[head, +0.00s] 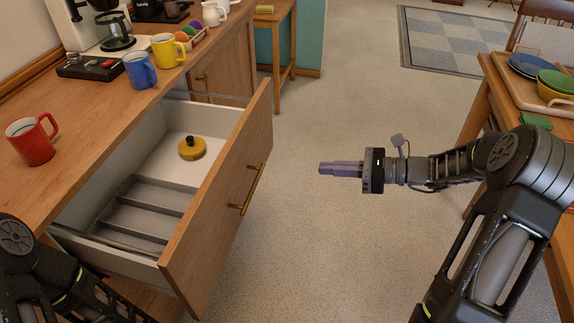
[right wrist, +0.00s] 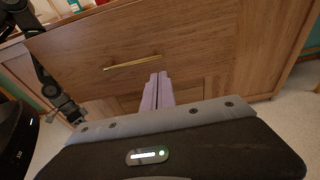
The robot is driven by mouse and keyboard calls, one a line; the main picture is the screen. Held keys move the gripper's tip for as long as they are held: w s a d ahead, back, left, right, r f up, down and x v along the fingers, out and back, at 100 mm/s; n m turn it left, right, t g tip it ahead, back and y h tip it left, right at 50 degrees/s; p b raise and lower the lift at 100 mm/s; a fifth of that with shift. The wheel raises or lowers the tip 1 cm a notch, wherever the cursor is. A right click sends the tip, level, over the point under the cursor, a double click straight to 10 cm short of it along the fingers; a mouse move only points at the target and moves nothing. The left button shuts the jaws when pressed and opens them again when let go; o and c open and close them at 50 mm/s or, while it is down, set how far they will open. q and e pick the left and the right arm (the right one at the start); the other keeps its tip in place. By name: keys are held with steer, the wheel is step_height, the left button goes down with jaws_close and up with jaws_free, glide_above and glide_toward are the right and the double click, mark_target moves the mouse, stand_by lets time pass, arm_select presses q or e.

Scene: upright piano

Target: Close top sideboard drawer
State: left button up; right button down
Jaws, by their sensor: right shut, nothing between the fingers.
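The top sideboard drawer (head: 222,195) is pulled far out, with a wooden front and a brass bar handle (head: 246,190). Inside are a grey divided tray (head: 140,212) and a round yellow object with a dark knob (head: 192,148). My right gripper (head: 322,168) is shut and empty, to the right of the drawer front and apart from it, pointing toward it. In the right wrist view the drawer front (right wrist: 90,50) and its handle (right wrist: 132,62) are ahead of the shut fingers (right wrist: 158,78). My left arm shows at the lower left of the head view; its fingers are not visible there.
The sideboard top (head: 85,125) holds a red mug (head: 30,142), a blue mug (head: 139,70), a yellow mug (head: 168,50) and a coffee maker (head: 118,32). A table (head: 488,100) with dishes stands at the right. The floor (head: 330,90) between is clear.

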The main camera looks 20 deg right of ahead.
steer(key=b, duration=0.1)
glide_toward(248, 160)
step_height(248, 160, down, 3)
steer(key=w+a, duration=0.2)
arm_select(q)
steer(key=shift+f, duration=0.6)
arm_select(e)
steer(key=shift+s+d+r, duration=0.1)
steer(key=shift+s+d, duration=0.05)
steer(key=shift+s, duration=0.1)
